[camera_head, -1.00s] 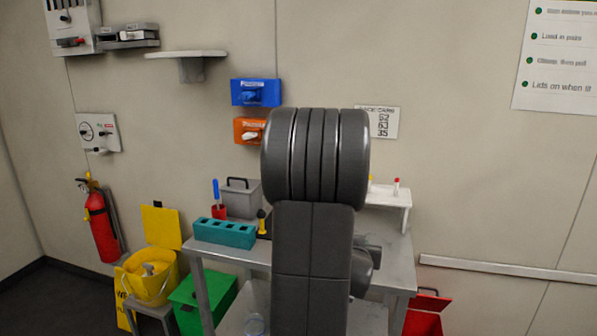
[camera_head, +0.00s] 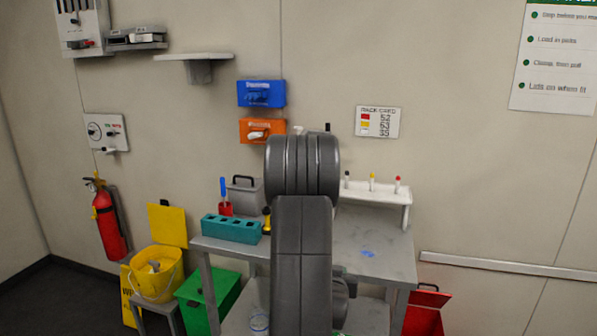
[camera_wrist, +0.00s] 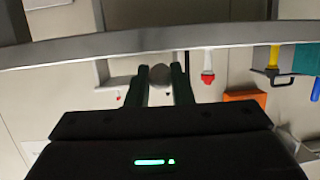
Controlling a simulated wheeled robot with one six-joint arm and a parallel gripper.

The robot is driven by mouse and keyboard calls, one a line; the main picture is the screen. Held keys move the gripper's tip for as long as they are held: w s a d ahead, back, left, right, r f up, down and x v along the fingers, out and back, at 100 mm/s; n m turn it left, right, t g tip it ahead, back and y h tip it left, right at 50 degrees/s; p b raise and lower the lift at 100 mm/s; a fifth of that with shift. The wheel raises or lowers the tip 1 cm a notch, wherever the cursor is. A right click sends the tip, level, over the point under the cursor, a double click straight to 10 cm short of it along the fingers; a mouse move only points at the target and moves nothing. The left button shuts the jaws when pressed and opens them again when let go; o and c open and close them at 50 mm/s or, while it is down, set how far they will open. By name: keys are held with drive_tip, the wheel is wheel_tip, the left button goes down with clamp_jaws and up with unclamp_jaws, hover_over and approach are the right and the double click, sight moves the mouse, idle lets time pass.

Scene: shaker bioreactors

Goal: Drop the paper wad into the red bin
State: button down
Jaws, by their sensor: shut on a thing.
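The wad, a small grey-brown round lump (camera_wrist: 161,76), sits between the two dark fingers of my gripper (camera_wrist: 162,84) in the wrist view. The fingers are shut on it. In the head view my arm hides most of the gripper, and I cannot make out the wad there. The red bin (camera_head: 424,316) stands on the floor at the lower right, beside the table's right leg. The leg and the picture's bottom edge hide part of it. My gripper is apart from the bin.
A grey table (camera_head: 385,262) carries a teal block (camera_head: 231,229) and a white rack (camera_head: 378,193) with several coloured-top tubes. A yellow bucket (camera_head: 155,282) and a green bin (camera_head: 205,300) stand at left. The table's right part is mostly clear.

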drive_tip(key=s+a+f+n+y, duration=0.1)
drive_tip(key=s+a+f, duration=0.2)
drive_tip(key=a+f, duration=0.2)
drive_tip(key=s+a+f+n+y, duration=0.1)
drive_tip(key=s+a+f+y, duration=0.1)
drive_tip(key=a+f, duration=0.4)
drive_tip(key=shift+s+f, duration=0.5)
drive_tip(key=shift+f, duration=1.8)
drive_tip(key=shift+f, duration=0.1)
